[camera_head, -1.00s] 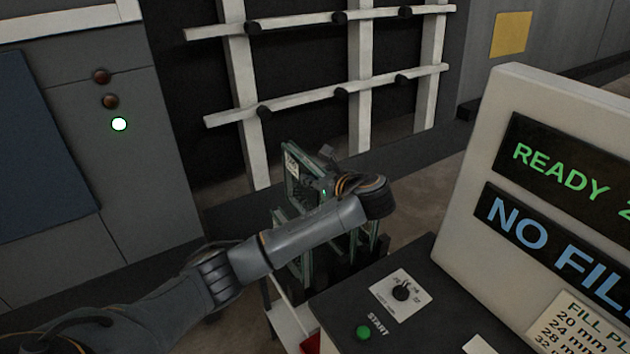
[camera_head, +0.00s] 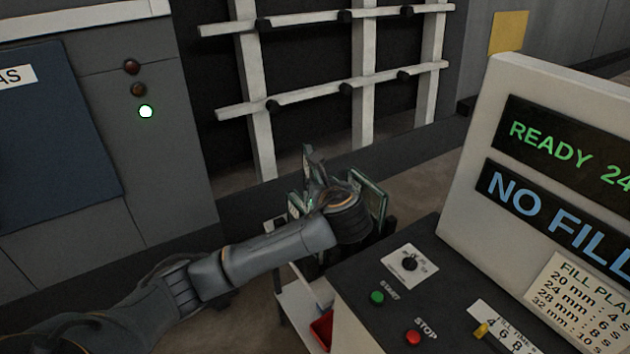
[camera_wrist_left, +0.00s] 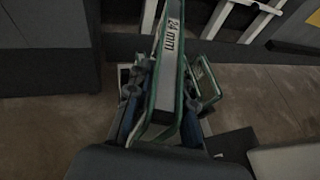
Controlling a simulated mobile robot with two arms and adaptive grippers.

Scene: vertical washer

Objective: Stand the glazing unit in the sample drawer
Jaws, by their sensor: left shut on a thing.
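My left gripper (camera_head: 318,198) is shut on a glazing unit (camera_head: 312,166), which shows as a narrow, tilted piece above the wrist. In the left wrist view the glazing unit (camera_wrist_left: 171,70) has green-edged panes and a white "24 mm" label, and stands between the two fingers of the left gripper (camera_wrist_left: 158,108). More green-edged glass (camera_head: 373,197) stands just behind my wrist; it also shows right of the held unit in the left wrist view (camera_wrist_left: 207,82). My wrist hides much of this area. I cannot pick out the sample drawer. My right gripper is not in view.
A control console (camera_head: 385,300) with knob, buttons and a "NO FILL" display stands at right. A white stand (camera_head: 296,308) with a red bin (camera_head: 322,328) is below my forearm. A grey cabinet (camera_head: 170,185) is at left, a white rack (camera_head: 360,90) behind.

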